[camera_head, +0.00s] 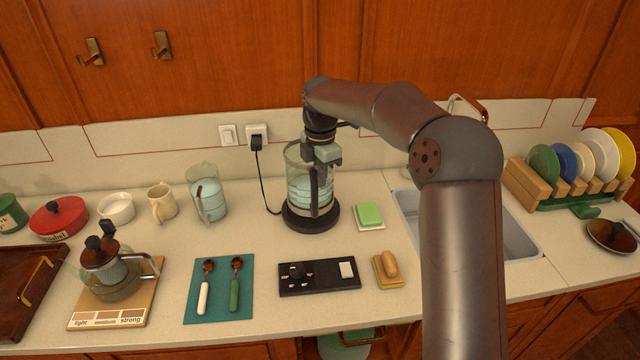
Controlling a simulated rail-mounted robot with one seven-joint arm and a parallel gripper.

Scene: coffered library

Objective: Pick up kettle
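The kettle (297,187) is a clear glass vessel with a pale blue level inside and a dark handle (315,190) on its near side. It stands upright on a round black base (311,218) at the back of the counter. My gripper (321,158) points down at the top of the kettle, over the upper end of the handle. It overlaps the rim in this view. The fingers are small and partly merge with the handle, so I cannot tell whether they touch or close on it.
A black cord runs from the base to a wall socket (257,134). A measuring jug (208,200) stands left of the kettle, and a green sponge (369,214) lies right. A black control panel (319,277) lies in front. The sink (520,235) is farther right, partly behind my arm.

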